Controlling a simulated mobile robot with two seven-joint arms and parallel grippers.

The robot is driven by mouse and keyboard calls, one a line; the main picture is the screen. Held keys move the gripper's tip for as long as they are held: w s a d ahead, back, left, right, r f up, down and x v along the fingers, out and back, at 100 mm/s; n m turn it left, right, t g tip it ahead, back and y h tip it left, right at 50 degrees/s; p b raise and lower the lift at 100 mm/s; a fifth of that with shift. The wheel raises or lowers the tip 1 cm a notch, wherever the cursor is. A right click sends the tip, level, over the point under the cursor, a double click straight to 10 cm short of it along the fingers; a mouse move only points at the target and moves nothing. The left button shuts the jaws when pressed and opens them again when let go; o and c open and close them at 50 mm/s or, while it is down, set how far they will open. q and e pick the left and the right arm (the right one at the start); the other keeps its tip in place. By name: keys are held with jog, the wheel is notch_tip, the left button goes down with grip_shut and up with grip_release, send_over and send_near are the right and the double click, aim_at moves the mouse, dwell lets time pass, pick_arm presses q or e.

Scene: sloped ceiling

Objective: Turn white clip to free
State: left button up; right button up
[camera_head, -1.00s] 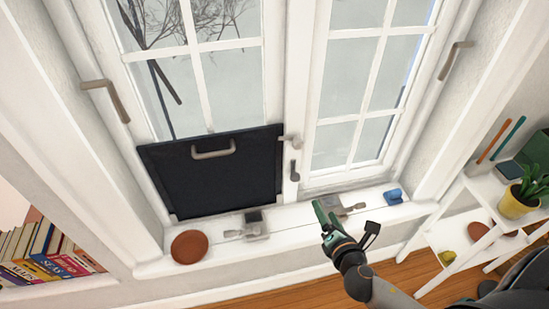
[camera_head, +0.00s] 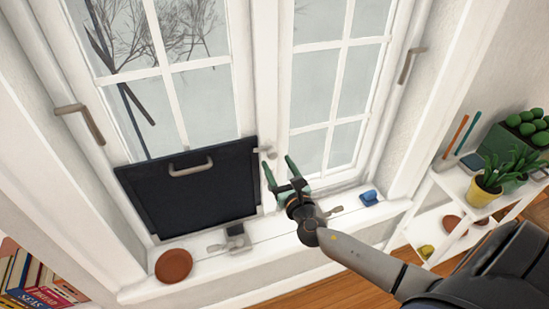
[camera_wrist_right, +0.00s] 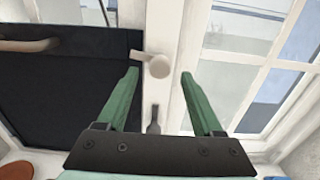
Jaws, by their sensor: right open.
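The white clip (camera_head: 271,153) is a small off-white turn-button on the middle post of the window. In the right wrist view the clip (camera_wrist_right: 158,67) has a round knob, with its short arm pointing left to the upper right edge of the dark panel (camera_head: 190,195). The arm appears to overlap that edge. My right gripper (camera_head: 278,163) is open and empty, just below and in front of the clip. In the wrist view its two green fingertips (camera_wrist_right: 160,76) stand on either side of the knob, with no clear contact. My left gripper is not in view.
The panel has a grey handle (camera_head: 190,168). A grey lever (camera_wrist_right: 153,119) sits on the post below the clip. The sill holds a brown disc (camera_head: 173,265), metal latches (camera_head: 236,237) and a blue object (camera_head: 369,197). A white plant shelf (camera_head: 455,190) stands at right.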

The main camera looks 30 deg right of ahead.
jog(key=shift+x, duration=1.5)
grip_shut()
